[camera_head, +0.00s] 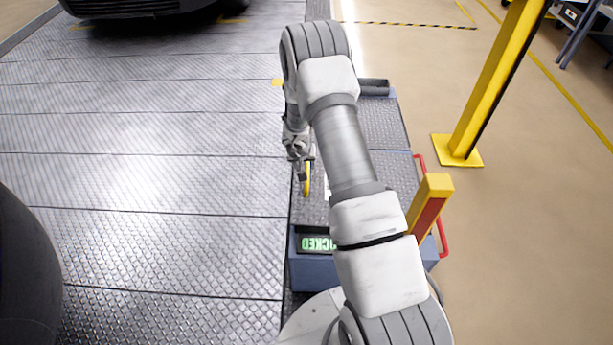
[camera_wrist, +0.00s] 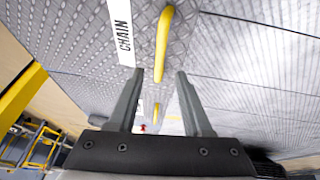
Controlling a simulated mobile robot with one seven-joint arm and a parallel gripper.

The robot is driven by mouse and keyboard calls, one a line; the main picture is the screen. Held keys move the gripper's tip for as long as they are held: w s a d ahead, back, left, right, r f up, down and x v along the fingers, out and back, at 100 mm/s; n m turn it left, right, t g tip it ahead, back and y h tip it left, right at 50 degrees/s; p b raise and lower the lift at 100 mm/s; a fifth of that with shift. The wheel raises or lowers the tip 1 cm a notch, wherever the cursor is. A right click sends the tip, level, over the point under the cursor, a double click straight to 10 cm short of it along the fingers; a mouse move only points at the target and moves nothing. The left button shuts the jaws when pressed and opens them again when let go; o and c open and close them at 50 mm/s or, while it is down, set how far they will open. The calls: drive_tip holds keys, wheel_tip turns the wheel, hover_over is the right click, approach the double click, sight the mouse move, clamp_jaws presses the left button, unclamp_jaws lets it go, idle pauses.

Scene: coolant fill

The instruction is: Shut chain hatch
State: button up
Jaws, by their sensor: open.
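The chain hatch is a grey diamond-plate panel, marked by a white CHAIN label (camera_wrist: 122,32) in the wrist view. A yellow bar handle (camera_wrist: 164,45) stands on it beside the label; the handle also shows in the head view (camera_head: 307,180). My gripper (camera_wrist: 160,75) is open, its two fingers pointing at the panel. The handle's near end lines up with the gap between the fingertips; I cannot tell whether they touch it. In the head view my gripper (camera_head: 299,150) is just above the handle. My arm hides much of the panel, and its tilt is unclear.
A box with a green-lit display (camera_head: 317,243), partly readable as "OCKED", stands at the near end. A yellow-and-red post (camera_head: 430,205) and red rail (camera_head: 442,238) are to the right, with a tall yellow column (camera_head: 490,85) beyond.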

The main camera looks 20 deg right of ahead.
drive_tip(key=b+x, duration=0.2)
drive_tip(key=x, duration=0.4)
drive_tip(key=shift+w+d+f, duration=0.1)
drive_tip(key=shift+d+f, duration=0.05)
drive_tip(key=shift+f, duration=0.1)
clamp_jaws()
idle(1.2)
